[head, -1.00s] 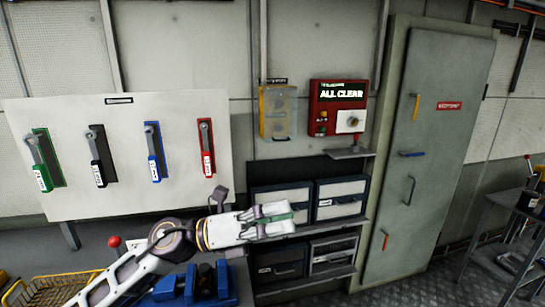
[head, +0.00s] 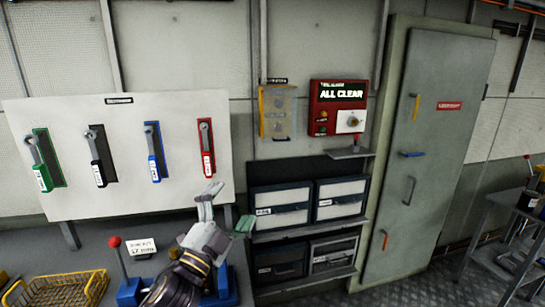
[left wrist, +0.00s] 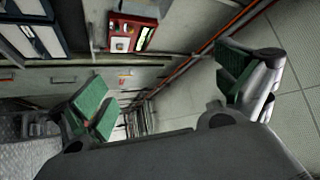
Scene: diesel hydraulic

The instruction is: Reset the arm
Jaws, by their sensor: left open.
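My left gripper (head: 227,208) is at the lower middle of the head view, pointing up, with its fingers spread and nothing between them. The left wrist view shows the same gripper (left wrist: 165,88) with its two green-padded fingers wide apart and empty. It is in front of the wall, just below the red-handled lever (head: 207,160) and left of the drawers (head: 282,208); I cannot tell whether it touches anything. My right gripper is not in view.
A panel (head: 80,205) with green, black, blue and red levers is on the left. A red "ALL CLEAR" box (head: 323,88) hangs beside a grey door (head: 440,130). Below are a yellow wire basket (head: 62,290), a red-knobbed lever (head: 115,243) and a blue device (head: 130,293).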

